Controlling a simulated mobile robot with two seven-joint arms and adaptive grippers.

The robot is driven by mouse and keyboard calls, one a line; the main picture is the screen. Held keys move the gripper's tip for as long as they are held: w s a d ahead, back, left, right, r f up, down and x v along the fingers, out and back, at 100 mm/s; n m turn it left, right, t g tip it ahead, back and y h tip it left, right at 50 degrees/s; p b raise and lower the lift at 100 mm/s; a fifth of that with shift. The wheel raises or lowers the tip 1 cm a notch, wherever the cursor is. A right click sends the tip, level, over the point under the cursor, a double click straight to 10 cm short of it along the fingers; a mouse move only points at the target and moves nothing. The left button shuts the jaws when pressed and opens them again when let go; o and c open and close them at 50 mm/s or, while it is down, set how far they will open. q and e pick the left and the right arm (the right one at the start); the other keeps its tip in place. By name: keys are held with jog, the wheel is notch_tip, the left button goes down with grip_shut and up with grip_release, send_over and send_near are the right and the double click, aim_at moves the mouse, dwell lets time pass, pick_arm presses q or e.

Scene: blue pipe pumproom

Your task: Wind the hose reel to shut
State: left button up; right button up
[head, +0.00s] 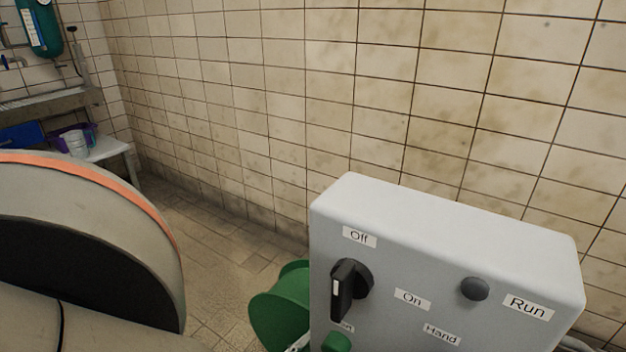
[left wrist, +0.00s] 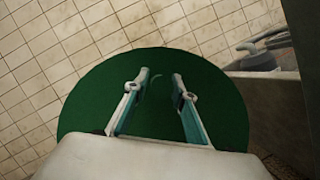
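The green hose reel (head: 280,310) shows in the head view low in the middle, partly hidden behind a grey control box. In the left wrist view a large green disc (left wrist: 85,105), seemingly the reel's face, fills the middle behind my left gripper (left wrist: 161,76). The two fingers are apart, with a clear gap between their tips. A small curved mark shows on the green between the tips; I cannot tell whether it is a handle. I cannot tell whether the fingers touch the disc. My right gripper is in neither view.
The grey control box (head: 440,265) with a black switch (head: 349,287) and labels stands close in front at the right. A tiled wall (head: 300,100) runs behind. A white bench (head: 108,149) with containers is at the far left. Tiled floor (head: 205,255) is clear between.

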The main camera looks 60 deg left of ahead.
pick_arm(q)
jog(key=shift+o, duration=0.2)
jog(key=v, duration=1.2)
